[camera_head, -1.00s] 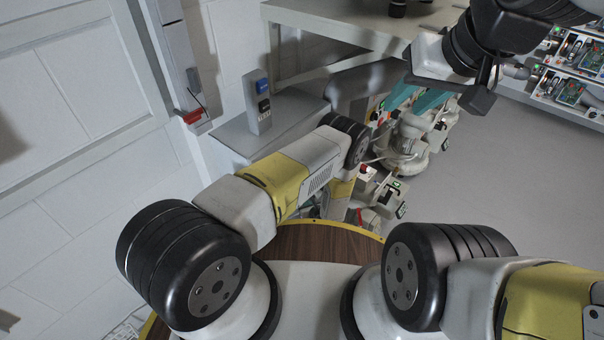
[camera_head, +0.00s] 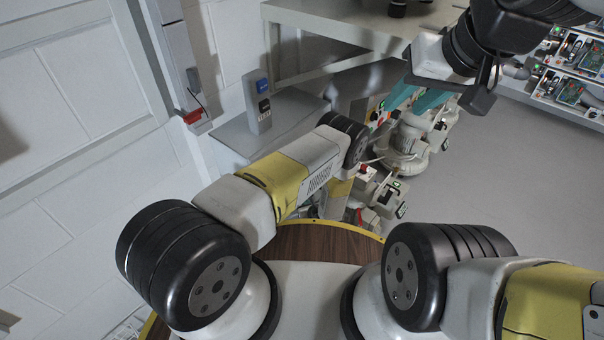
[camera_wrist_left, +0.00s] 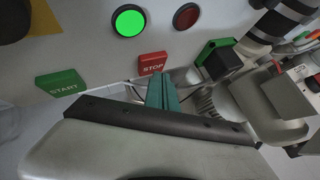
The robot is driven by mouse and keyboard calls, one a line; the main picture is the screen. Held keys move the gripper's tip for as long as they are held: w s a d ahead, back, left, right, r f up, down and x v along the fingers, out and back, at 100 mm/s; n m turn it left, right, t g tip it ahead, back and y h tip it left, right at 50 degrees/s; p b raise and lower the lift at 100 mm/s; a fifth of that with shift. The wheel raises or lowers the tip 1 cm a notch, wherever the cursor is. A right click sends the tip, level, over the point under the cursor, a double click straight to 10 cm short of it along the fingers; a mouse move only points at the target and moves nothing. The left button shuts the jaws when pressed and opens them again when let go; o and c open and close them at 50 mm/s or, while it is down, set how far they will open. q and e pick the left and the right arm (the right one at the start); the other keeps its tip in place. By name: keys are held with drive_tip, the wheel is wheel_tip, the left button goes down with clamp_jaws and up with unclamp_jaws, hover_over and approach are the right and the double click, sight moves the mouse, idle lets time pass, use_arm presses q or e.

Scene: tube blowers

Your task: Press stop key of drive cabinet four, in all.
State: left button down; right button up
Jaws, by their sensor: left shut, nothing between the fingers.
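In the left wrist view, a pale panel carries a red STOP key (camera_wrist_left: 152,62) and a green START key (camera_wrist_left: 62,83). Above them are a lit green lamp (camera_wrist_left: 128,21) and a dark red lamp (camera_wrist_left: 187,16). My left gripper (camera_wrist_left: 162,82) is shut and empty, its teal fingertips just below the STOP key in the picture; I cannot tell whether they touch it. No cabinet number is readable. In the head view my left gripper is hidden beyond its forearm. My right gripper (camera_head: 414,101) shows two teal fingers spread apart, with nothing between them.
A white machine (camera_head: 405,145) stands below my right gripper. A grey upright with blue and black switches (camera_head: 262,102) stands by the left wall. A pale table (camera_head: 350,22) is at the back and a shelf of parts (camera_head: 570,75) at the far right. The right floor is clear.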

use_arm(q)
drive_tip(key=shift+w+a, duration=0.3)
drive_tip(key=shift+a, duration=0.1)
idle(0.9)
drive_tip(key=shift+d, duration=0.15)
drive_tip(key=shift+s+d, duration=0.5)
drive_tip(key=shift+d, duration=0.05)
drive_tip(key=shift+d, duration=0.1)
drive_tip(key=shift+s+d, duration=0.75)
drive_tip(key=shift+d, duration=0.25)
drive_tip(key=shift+s+d, duration=0.75)
drive_tip(key=shift+d, duration=0.2)
